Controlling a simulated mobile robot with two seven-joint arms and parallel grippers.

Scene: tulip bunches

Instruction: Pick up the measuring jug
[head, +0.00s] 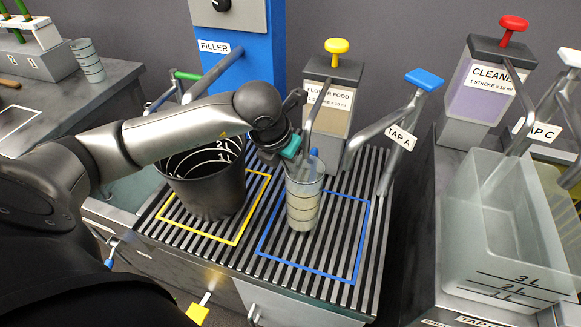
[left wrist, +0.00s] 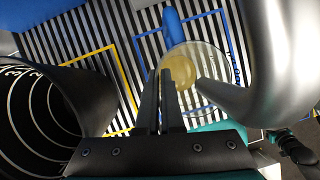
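The measuring jug (head: 304,202) is a clear, slightly tapered vessel with level lines. It stands upright on the slatted drain grate, inside the blue outline. In the left wrist view the jug (left wrist: 208,62) is seen from above, with a yellowish patch inside it. A blue upright piece shows at the jug's rim.
A black bucket (head: 207,182) stands just left of the jug, near the yellow outline (head: 228,243). The flower food dispenser (head: 329,95) is behind the jug and Tap A (head: 385,138) is close on its right. A clear tank (head: 500,225) stands further right.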

